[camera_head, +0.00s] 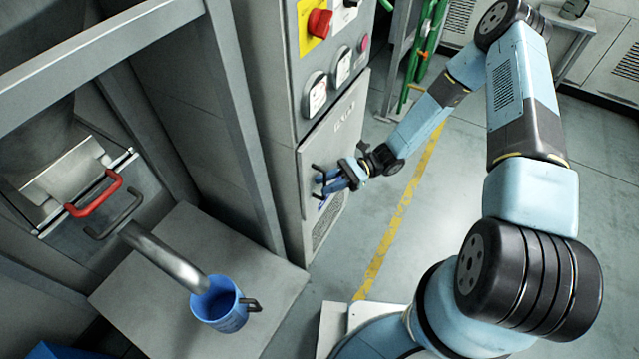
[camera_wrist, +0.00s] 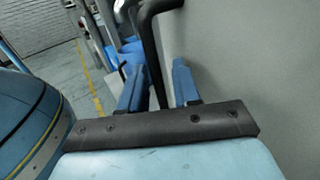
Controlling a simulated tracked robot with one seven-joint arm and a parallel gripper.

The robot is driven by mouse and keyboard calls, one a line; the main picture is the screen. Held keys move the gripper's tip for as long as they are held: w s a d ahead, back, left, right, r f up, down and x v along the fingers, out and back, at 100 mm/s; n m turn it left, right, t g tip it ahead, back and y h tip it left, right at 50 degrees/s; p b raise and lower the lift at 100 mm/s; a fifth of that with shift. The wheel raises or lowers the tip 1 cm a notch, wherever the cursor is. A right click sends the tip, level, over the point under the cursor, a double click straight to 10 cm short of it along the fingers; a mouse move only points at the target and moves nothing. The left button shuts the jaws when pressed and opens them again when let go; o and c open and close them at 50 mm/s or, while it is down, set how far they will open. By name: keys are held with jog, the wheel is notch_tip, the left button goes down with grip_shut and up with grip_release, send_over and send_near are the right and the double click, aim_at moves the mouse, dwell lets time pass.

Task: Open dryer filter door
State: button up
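The dryer filter door (camera_head: 338,135) is the grey lower front panel of the cabinet, with a grille low on it, and it looks closed. My gripper (camera_head: 330,183) is at its handle, in front of the panel. In the wrist view, the black bar handle (camera_wrist: 152,45) runs between the two blue fingers of my gripper (camera_wrist: 158,88). A narrow gap shows beside the right finger, so the fingers look open around the bar. Contact with the left finger cannot be told. My gripper hides part of the handle in the head view.
Above the door are a red knob (camera_head: 319,23) and round dials. At left, a blue mug (camera_head: 222,306) stands on a grey platform (camera_head: 150,285) below a metal spout (camera_head: 165,256). Floor with a yellow line (camera_head: 397,222) is clear right of the cabinet.

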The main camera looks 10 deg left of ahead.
jog(key=shift+s+a, duration=0.3)
jog(key=shift+a, duration=0.1)
jog(key=c, duration=0.6)
jog(key=shift+w, duration=0.15)
